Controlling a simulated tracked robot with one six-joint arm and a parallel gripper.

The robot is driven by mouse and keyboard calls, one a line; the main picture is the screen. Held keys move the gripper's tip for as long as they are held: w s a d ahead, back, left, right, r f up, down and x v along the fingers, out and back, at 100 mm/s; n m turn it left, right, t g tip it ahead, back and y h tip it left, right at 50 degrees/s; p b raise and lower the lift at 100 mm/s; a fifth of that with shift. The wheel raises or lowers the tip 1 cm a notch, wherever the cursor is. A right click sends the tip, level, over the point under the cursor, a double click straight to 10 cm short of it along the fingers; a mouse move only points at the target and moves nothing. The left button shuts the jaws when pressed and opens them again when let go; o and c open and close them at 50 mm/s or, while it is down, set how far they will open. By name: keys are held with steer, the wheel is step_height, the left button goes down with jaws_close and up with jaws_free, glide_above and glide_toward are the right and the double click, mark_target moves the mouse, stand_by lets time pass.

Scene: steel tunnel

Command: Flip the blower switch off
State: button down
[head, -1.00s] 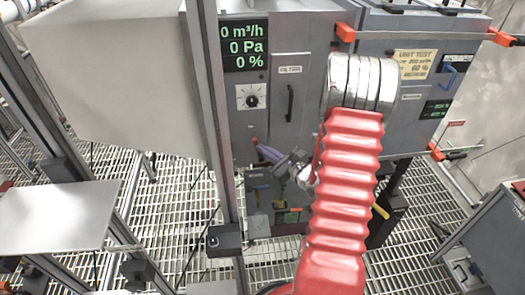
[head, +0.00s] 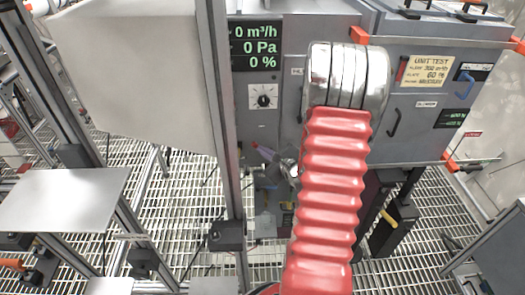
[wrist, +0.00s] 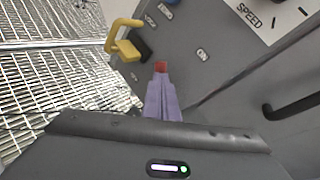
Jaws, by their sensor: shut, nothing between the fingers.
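The grey control panel (head: 262,130) stands behind my gripper (head: 255,150), low on the machine's front. In the wrist view my gripper (wrist: 160,75) has its slim purple fingers shut together, pointing at the panel. A small red block (wrist: 160,67) shows at their tips; I cannot tell whether it is part of the fingertips or a switch on the panel. A label that looks like "ON" (wrist: 203,54) is to the right of the tips. I cannot pick out the blower switch for certain; my gripper and arm hide part of the panel.
A yellow handle (wrist: 122,40) with a black part sticks out left of the fingertips. A "SPEED" dial plate (wrist: 262,15) and a black door handle (wrist: 290,105) are to the right. A metal post (head: 222,120) stands left of the panel. Grating floor (head: 180,200) lies below.

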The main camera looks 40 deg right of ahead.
steer(key=w+a+f, duration=0.2)
steer(key=shift+a+f, duration=0.3)
steer(key=shift+a, duration=0.05)
stand_by(0.4)
